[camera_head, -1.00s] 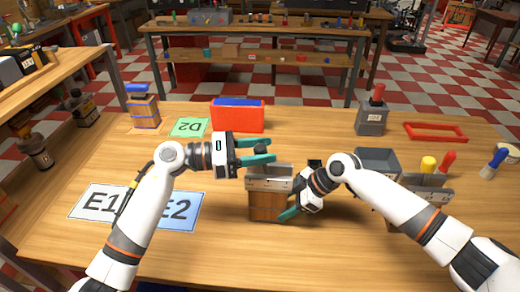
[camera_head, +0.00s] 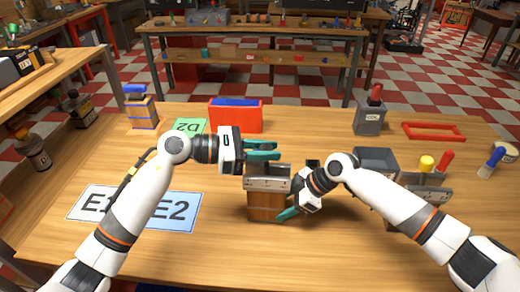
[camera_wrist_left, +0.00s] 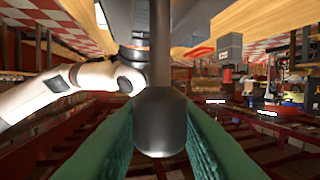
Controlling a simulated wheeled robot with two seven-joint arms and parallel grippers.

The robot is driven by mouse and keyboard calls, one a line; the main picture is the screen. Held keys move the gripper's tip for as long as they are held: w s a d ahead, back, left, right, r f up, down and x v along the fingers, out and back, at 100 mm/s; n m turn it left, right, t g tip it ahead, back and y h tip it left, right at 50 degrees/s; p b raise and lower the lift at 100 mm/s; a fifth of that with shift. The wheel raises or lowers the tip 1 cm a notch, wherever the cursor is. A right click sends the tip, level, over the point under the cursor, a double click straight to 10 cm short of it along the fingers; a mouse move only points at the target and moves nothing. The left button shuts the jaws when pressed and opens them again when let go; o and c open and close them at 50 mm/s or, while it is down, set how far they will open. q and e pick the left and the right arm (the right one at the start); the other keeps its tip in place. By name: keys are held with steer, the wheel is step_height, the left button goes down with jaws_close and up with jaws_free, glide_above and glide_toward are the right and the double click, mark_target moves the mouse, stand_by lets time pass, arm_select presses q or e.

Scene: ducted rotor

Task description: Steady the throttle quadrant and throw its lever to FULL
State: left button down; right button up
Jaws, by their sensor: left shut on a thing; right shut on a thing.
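The throttle quadrant (camera_head: 267,206) is a wooden block with a grey metal top, upright on the table in the head view. My left gripper (camera_head: 270,151) is above its top, its green fingers shut on the lever's knob. In the left wrist view the dark rounded knob (camera_wrist_left: 162,125) sits between the two fingers, with its grey stem behind. The fingers mostly hide the knob in the head view. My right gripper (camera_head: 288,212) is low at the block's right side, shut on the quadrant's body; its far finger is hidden. No FULL marking is readable.
Behind stand a red-and-blue box (camera_head: 236,117), a wooden block with a blue handle (camera_head: 142,110) and a grey lever box (camera_head: 371,117). Mats E1 and E2 (camera_head: 172,211) lie left.

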arm_select(q)
steer(key=d+y, duration=0.2)
steer(key=y, duration=0.1)
steer(key=shift+d+m, duration=0.3)
steer(key=shift+d, duration=0.1)
steer(key=shift+d+f+m+g+y, duration=0.2)
steer(key=shift+d+f+y, duration=0.15)
steer(key=shift+d+y, duration=0.4)
steer(key=shift+d+f+m+g+y, duration=0.1)
steer(key=shift+d+f+g+y, duration=0.15)
steer(key=shift+d+y, duration=0.45)
arm_select(e)
steer(key=shift+r, duration=0.1)
arm_select(q)
steer(key=shift+a+y, duration=0.2)
steer(key=shift+y, duration=0.05)
steer(key=c, duration=1.1)
jaws_free()
steer(key=shift+c, duration=0.2)
steer(key=v, duration=1.2)
